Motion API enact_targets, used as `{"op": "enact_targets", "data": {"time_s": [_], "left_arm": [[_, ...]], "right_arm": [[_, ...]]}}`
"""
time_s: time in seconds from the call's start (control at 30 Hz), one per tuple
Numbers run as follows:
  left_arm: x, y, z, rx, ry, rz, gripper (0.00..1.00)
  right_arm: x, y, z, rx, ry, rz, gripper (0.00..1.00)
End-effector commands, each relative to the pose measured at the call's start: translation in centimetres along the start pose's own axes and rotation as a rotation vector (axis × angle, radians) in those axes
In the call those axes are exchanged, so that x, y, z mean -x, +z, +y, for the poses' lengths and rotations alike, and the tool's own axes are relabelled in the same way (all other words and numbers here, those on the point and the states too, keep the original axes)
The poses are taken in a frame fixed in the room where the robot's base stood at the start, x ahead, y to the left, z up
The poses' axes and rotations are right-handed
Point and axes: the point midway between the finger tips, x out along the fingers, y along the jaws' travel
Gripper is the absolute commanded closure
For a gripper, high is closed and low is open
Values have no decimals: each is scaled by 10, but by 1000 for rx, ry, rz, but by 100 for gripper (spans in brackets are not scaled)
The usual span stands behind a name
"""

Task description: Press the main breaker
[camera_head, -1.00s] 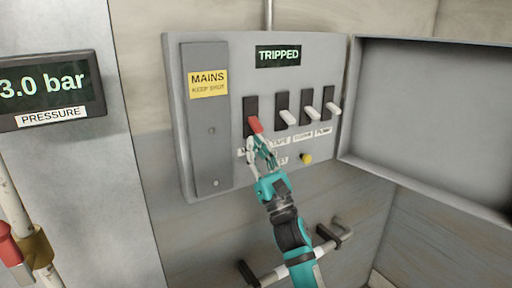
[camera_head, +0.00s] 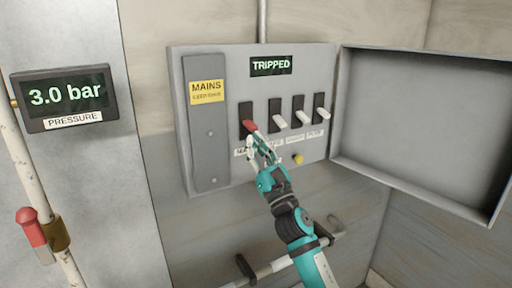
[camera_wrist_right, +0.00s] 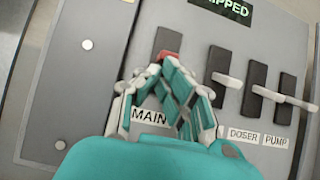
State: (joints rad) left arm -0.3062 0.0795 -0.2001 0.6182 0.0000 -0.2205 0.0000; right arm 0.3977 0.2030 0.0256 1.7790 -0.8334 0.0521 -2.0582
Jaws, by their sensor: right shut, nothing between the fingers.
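The main breaker has a red lever (camera_head: 250,126) on a black slot, at the left of the breaker row in the open panel (camera_head: 230,65). My right gripper (camera_head: 258,139) is shut and empty, its fingertips at or just below the red lever. In the right wrist view the fingertips (camera_wrist_right: 163,66) cover the lower part of the red lever (camera_wrist_right: 168,55); I cannot tell if they touch it. A label beginning "MAIN" (camera_wrist_right: 149,117) shows partly behind the fingers. The display (camera_head: 271,65) reads "TRIPPED". My left gripper is not in view.
White levers (camera_head: 280,122) stand right of the main breaker, with a yellow button (camera_head: 297,159) below. The panel door (camera_head: 425,120) hangs open at right. A horizontal rail (camera_head: 275,267) runs below. A pressure display (camera_head: 68,95) reads 3.0 bar; a red-handled valve (camera_head: 31,227) is at left.

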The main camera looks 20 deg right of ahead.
Motion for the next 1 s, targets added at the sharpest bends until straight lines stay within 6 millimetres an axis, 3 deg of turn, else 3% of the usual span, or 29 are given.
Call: {"op": "enact_targets", "data": {"time_s": [0.17, 0.5, 1.0], "left_arm": [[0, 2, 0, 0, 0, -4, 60], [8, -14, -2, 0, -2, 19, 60], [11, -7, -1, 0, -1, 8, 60]], "right_arm": [[0, 12, 0, 4, 3, -1, 100], [-5, 31, 0, 3, 1, 0, 100], [-8, 38, 0, 1, 0, -1, 100]]}}
